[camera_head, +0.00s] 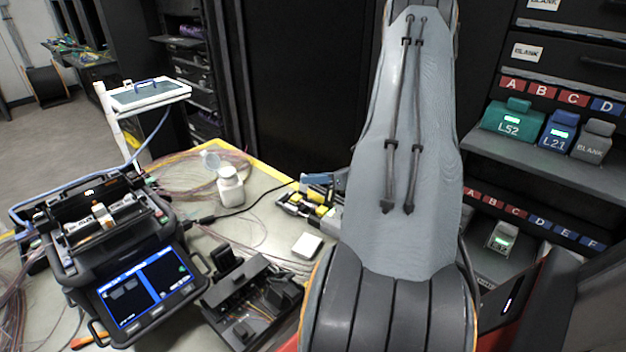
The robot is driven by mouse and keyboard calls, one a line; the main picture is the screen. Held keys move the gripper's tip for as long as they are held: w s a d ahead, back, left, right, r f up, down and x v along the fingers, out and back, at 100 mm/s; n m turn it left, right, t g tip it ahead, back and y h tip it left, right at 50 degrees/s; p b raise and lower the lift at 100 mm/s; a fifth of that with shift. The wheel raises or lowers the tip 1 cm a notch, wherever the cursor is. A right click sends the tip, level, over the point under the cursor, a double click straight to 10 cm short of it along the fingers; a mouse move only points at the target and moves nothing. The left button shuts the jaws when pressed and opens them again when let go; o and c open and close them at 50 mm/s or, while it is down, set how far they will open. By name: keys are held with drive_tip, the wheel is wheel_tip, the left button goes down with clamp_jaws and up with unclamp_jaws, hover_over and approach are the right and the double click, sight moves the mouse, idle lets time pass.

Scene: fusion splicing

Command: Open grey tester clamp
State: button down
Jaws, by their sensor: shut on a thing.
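A grey tester (590,148) labelled BLANK stands at the right end of a row on the upper right shelf. Its grey clamp (600,128) sits on top; I cannot tell whether it is open or shut. My grey arm link fills the middle of the view. My gripper is not in view, so its place relative to the tester does not show.
A teal tester (511,118) marked L52 and a blue tester (558,133) marked L21 stand left of the grey one. A fusion splicer (125,250), a black fixture (250,300), a white bottle (230,187) and loose fibres crowd the table at left.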

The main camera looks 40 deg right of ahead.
drive_tip(key=n+b, duration=0.1)
drive_tip(key=h+b, duration=0.1)
drive_tip(key=b, duration=0.1)
drive_tip(key=shift+a+r+n, duration=0.1)
drive_tip(key=shift+a+n, duration=0.3)
drive_tip(key=shift+s+a+r+n+h+b, duration=0.25)
drive_tip(key=shift+n+h+b, duration=0.35)
drive_tip(key=shift+b, duration=0.45)
drive_tip(key=shift+w, duration=0.1)
drive_tip(key=c, duration=1.7)
unclamp_jaws()
drive_tip(key=shift+c, duration=0.2)
drive_tip(key=shift+a, duration=0.1)
drive_tip(key=shift+b+v, duration=0.75)
drive_tip(key=shift+v, duration=3.15)
drive_tip(key=shift+f, duration=0.1)
